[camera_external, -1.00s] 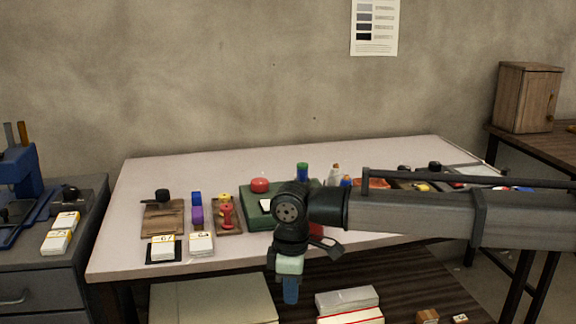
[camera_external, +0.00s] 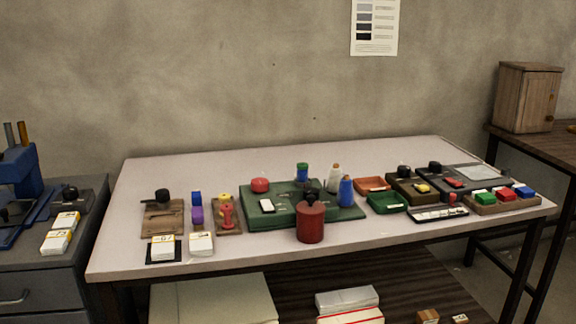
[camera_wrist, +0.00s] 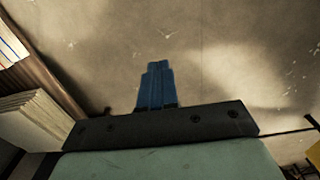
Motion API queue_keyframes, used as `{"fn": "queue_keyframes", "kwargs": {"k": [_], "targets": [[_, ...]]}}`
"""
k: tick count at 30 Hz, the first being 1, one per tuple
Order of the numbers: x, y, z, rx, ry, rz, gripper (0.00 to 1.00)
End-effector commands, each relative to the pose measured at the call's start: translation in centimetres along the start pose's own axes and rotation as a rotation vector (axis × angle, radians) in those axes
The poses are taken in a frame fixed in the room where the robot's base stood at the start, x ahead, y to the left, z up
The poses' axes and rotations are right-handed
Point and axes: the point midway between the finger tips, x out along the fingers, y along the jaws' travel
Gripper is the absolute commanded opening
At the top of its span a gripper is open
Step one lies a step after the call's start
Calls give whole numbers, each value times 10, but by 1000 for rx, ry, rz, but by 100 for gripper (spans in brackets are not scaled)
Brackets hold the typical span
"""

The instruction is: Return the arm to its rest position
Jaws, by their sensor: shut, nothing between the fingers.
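My arm and gripper are out of the external view. In the wrist view my gripper (camera_wrist: 156,85) shows as blue fingers pressed together, with nothing between them. Its dark mounting bar and pale green housing fill the bottom of that view. A plain, marked, beige-grey surface lies beyond the fingers. No cloth shows in either view.
A wooden cabinet (camera_external: 528,97) stands at right, a grey drawer unit (camera_external: 45,272) at left. White stacked sheets (camera_wrist: 30,120) show in the wrist view.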

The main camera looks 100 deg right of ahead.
Motion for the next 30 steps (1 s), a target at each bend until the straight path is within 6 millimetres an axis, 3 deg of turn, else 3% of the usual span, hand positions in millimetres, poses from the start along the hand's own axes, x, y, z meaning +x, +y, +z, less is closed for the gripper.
{"fn": "queue_keyframes", "kwargs": {"k": [1,8,14,30], "targets": [[1,-6,14,-9,-3,0,0],[36,-3,35,-4,-73,0,0],[70,-2,70,-3,-152,0,0],[163,-1,205,0,-420,1,0]]}}
